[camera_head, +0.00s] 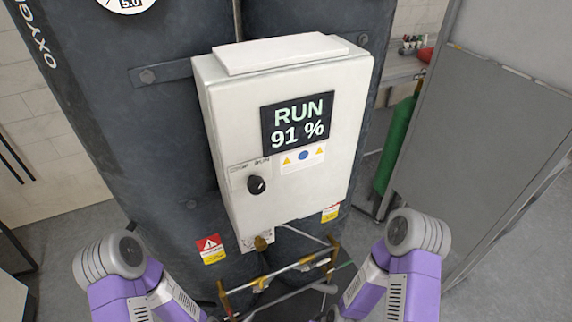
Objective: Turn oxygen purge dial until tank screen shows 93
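The tank screen (298,121) is a dark panel on the front of a white control box and reads "RUN 91 %". A black round dial (256,185) sits below it on the left, on a pale plate with small lettering. A small brass fitting (261,243) shows under the box's lower edge; I cannot tell whether it turns. Which of these is the oxygen purge dial is not legible. My two purple-and-grey arms come in at the bottom left and bottom right.
The white box (225,130) is mounted on dark tanks (120,120) marked "OXYG". A grey panel (490,150) and a green cylinder (396,145) stand at the right. A round gauge (125,3) shows at the top left.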

